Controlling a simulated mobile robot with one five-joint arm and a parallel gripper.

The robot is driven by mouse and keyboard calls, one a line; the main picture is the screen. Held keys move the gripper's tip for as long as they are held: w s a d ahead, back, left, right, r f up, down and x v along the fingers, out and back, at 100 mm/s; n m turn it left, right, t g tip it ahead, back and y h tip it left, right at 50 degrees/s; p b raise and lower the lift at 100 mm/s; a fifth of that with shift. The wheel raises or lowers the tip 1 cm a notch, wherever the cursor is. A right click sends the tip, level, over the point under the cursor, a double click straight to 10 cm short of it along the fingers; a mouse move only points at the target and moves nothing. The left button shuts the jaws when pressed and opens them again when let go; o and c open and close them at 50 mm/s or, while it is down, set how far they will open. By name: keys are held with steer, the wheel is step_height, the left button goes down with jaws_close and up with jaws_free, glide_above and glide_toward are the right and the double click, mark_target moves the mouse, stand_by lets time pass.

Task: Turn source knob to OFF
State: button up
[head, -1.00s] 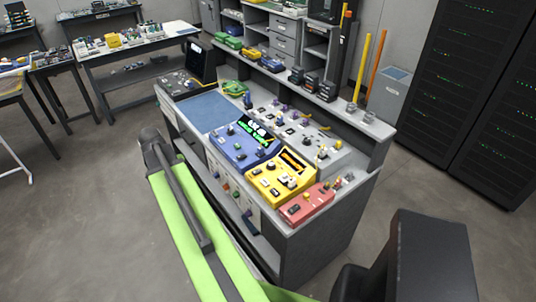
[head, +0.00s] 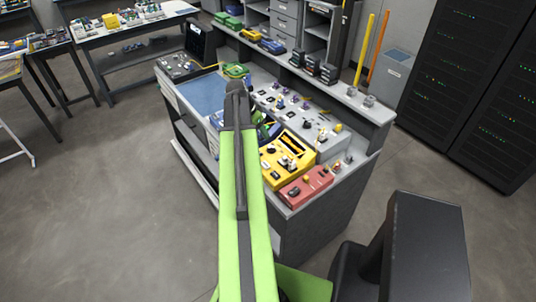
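Several small instruments with knobs stand on the grey workbench (head: 330,205). A yellow instrument (head: 297,151) has a dark display and several dark knobs or buttons. A red instrument (head: 303,187) sits at the near right corner with small dark controls on top. A blue instrument (head: 216,119) is mostly hidden behind my green arm. No label is readable, so I cannot tell which knob is the source knob or its setting. My arm rises across the middle of the view over the bench's near edge. My gripper's fingertips do not show.
A grey panel (head: 328,142) with small fittings lies behind the yellow instrument. A blue mat (head: 203,94) covers the bench's left part. A raised shelf runs along the back. Black server racks (head: 480,70) stand at right.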

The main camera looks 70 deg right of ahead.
mark_target(270, 147)
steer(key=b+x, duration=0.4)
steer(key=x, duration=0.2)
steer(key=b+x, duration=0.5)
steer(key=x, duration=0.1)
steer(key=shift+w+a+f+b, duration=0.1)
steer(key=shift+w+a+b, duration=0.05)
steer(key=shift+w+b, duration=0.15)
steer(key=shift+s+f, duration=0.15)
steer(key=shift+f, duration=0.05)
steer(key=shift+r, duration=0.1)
